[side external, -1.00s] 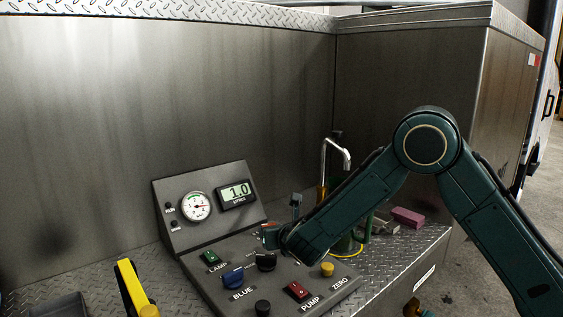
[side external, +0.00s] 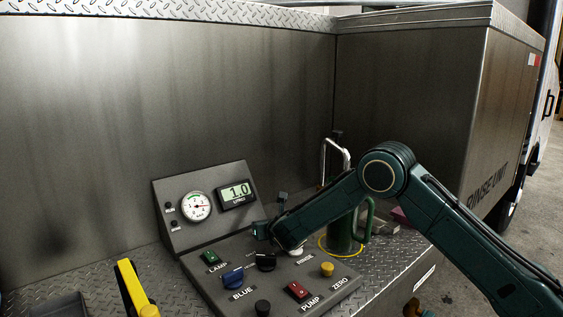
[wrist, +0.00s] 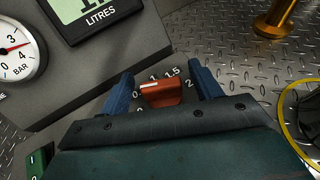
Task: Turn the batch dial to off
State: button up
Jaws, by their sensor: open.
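The batch dial (wrist: 160,94) is an orange-red knob on the grey panel, with a printed scale around it reading 1, 1.5 and 2 among other marks. In the wrist view my gripper (wrist: 162,83) is open, with one blue finger on each side of the dial. A small gap seems to show on each side, but contact cannot be told for sure. In the side view my gripper (side external: 262,230) is low over the panel's back right part and hides the dial. The dial's exact setting is hard to read.
A green jug (side external: 343,232) in a yellow ring stands right of my wrist.

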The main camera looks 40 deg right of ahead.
jog(key=shift+w+d+f, duration=0.1)
jog(key=shift+w, duration=0.1)
jog(key=shift+c, duration=0.2)
jog(key=c, duration=0.9)
jog(key=shift+c, duration=0.2)
jog(key=shift+d+n+y, duration=0.1)
jog(key=shift+n+y, duration=0.2)
jog(key=shift+y, duration=0.1)
jog(key=shift+n, duration=0.3)
jog(key=shift+n+t+y, duration=0.3)
jog(key=shift+n+y, duration=0.4)
jog(key=shift+y, duration=0.4)
jog(key=shift+n+y, duration=0.3)
jog(key=shift+y, duration=0.1)
